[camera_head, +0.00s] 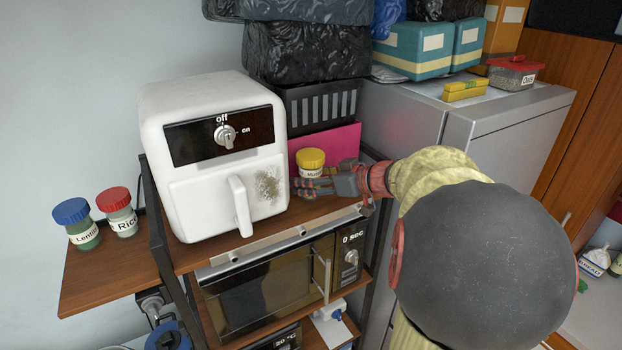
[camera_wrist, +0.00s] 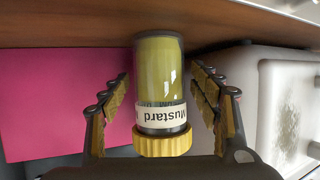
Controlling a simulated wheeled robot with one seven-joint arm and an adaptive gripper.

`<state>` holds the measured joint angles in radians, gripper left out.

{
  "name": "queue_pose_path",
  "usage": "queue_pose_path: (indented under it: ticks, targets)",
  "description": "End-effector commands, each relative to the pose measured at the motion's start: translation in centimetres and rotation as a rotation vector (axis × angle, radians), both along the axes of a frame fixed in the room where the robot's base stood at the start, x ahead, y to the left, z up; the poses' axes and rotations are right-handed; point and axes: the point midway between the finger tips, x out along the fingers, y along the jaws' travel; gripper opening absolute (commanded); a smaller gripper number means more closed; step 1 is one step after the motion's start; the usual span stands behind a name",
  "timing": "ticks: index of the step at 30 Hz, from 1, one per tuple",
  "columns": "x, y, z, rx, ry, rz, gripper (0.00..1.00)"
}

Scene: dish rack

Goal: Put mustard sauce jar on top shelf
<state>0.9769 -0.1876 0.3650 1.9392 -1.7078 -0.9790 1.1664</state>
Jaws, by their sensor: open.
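The mustard sauce jar (camera_head: 311,162) has a yellow lid and a "Mustard" label. It stands upright on a wooden shelf board, to the right of the white air fryer and in front of a pink panel. In the wrist view the jar (camera_wrist: 160,80) appears upside down, lid toward the camera's lower edge. My gripper (camera_head: 305,187) is at the jar, and in the wrist view its open fingers (camera_wrist: 160,84) lie on both sides of it. A gap shows on each side near the label. In the head view my gripper hides the jar's lower part.
The air fryer (camera_head: 213,150) stands close left of my gripper. A microwave (camera_head: 270,287) sits below the shelf. A blue-lidded lentil jar (camera_head: 77,222) and a red-lidded rice jar (camera_head: 117,212) stand on a side board (camera_head: 105,280) at left. A grey fridge (camera_head: 405,110) is behind.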

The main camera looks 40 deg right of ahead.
Motion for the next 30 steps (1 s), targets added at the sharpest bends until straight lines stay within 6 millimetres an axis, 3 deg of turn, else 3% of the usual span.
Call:
queue_pose_path:
  ticks: [8, 21, 30]
  targets:
    - [-1.2, -0.2, 0.5, -0.002, 0.0, -0.002, 0.62]
    - [-8.8, -1.2, 3.7, -0.002, 0.0, -0.004, 0.62]
    - [-10.9, -1.4, 4.6, 0.0, 0.0, 0.0, 0.62]
